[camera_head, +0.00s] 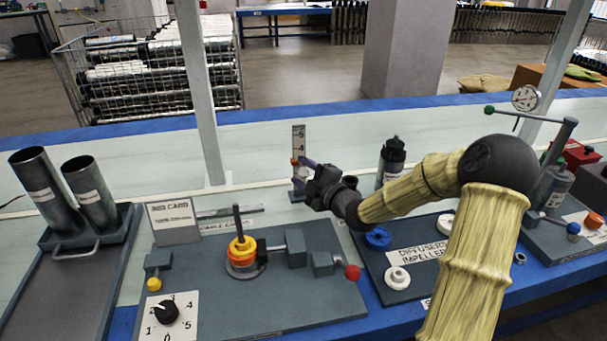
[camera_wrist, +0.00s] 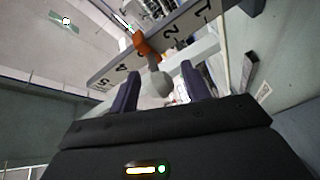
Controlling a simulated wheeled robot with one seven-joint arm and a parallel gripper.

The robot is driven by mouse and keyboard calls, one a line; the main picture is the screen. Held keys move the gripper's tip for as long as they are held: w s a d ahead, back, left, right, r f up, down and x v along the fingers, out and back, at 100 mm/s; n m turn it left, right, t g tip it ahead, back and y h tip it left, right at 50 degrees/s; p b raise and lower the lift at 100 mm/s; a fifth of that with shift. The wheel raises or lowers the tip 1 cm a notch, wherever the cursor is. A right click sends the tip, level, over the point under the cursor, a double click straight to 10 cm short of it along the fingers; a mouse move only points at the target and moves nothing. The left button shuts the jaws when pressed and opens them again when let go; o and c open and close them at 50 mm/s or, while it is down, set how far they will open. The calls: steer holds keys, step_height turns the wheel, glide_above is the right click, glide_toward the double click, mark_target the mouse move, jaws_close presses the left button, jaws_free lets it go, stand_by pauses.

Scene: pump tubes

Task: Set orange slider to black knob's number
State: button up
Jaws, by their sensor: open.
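The orange slider (camera_wrist: 146,45) sits on an upright numbered scale (camera_wrist: 184,36). In the wrist view, 5 and 4 show on one side of it and 2 and 1 on the other; it covers the place between 4 and 2. Its pale rounded grip (camera_wrist: 156,84) points toward my gripper (camera_wrist: 158,88), which is open with one finger on each side of it. In the head view the slider (camera_head: 295,161) shows below 4, partly hidden by my gripper (camera_head: 303,170). The black knob (camera_head: 166,311) is on a white numbered dial at lower left; its exact pointer reading is hard to tell.
A grey board with a yellow and orange ring stack (camera_head: 242,250) and a red-ended lever (camera_head: 352,272) stands in front. A dark bottle (camera_head: 391,160) is right of the scale, behind my arm. A white post (camera_head: 200,100) rises to the left.

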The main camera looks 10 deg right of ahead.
steer(key=shift+c, duration=0.5)
jaws_close()
steer(key=shift+f+b, duration=1.75)
steer(key=shift+f, duration=0.45)
steer(key=shift+o, duration=0.5)
jaws_free()
steer(key=shift+r, duration=0.1)
